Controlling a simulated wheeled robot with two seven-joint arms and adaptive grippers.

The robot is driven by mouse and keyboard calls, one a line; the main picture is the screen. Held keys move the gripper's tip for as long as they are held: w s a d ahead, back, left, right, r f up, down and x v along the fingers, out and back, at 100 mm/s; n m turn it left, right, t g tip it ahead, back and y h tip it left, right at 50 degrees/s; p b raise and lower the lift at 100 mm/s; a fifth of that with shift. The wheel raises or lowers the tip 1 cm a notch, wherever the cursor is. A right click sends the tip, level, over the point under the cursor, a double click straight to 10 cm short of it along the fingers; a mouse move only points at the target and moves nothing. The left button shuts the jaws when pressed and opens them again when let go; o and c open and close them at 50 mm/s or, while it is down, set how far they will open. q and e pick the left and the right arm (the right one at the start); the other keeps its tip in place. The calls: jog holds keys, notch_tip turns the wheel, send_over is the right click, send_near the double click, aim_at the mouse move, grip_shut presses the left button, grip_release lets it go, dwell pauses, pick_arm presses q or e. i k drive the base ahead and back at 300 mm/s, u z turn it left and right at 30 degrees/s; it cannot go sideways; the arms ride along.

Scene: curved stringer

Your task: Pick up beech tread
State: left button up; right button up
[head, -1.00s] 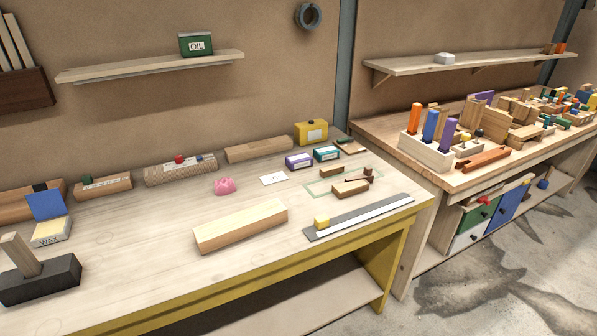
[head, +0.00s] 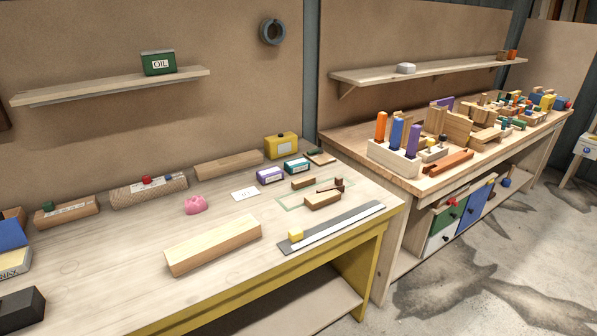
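No piece is labelled as the beech tread, and I cannot tell for sure which one it is. A large pale wooden block (head: 213,246) lies near the front of the yellow-edged workbench (head: 120,290). To its right, a small brown wooden piece (head: 322,201) lies beside a thin green outline on the bench top. A smaller brown wooden strip (head: 303,183) lies just behind it. Neither of my grippers shows in the head view.
A pink lump (head: 195,204), a purple box (head: 270,175) and a yellow tin (head: 281,145) stand behind. A second bench (head: 395,180) on the right is crowded with wooden parts.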

aim_at(182, 259)
jog(key=k, duration=0.3)
jog(key=u, duration=1.1)
jog(key=i, duration=0.75)
jog(key=u, duration=0.05)
